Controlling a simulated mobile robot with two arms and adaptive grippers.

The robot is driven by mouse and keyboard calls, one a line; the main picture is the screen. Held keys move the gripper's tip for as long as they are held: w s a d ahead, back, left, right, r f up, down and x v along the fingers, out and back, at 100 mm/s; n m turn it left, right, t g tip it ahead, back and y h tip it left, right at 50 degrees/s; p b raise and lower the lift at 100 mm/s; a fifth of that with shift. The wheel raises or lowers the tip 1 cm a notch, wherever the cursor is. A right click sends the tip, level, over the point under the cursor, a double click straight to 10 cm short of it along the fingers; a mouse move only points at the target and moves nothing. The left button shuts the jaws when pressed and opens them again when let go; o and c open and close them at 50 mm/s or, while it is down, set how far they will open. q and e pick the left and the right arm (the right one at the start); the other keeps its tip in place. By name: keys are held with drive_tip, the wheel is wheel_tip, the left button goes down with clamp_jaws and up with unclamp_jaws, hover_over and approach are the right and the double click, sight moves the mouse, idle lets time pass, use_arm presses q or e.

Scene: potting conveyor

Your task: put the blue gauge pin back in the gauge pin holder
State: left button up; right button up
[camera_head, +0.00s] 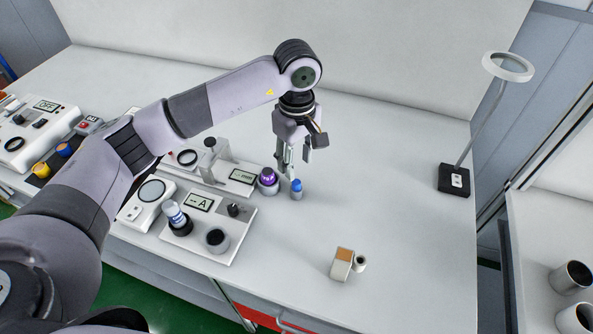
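The blue gauge pin (296,187) has a blue top on a grey metal body. It stands upright on the white table, right of the purple-topped piece. My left gripper (295,168) points down just above and behind the pin, its fingers spread and holding nothing that I can see. Whether a fingertip touches the pin I cannot tell. My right gripper is not in view.
A purple-topped piece (268,177) stands close beside the pin. Instrument boxes with displays (200,203) fill the table's left part. A small tan-and-white block (342,262) lies near the front edge. A ring lamp (508,67) stands at the right. The table's right middle is clear.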

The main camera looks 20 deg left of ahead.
sight(297, 181)
use_arm(q)
wheel_tip(297, 181, up, 6)
drive_tip(key=shift+r, duration=0.15)
idle(0.5)
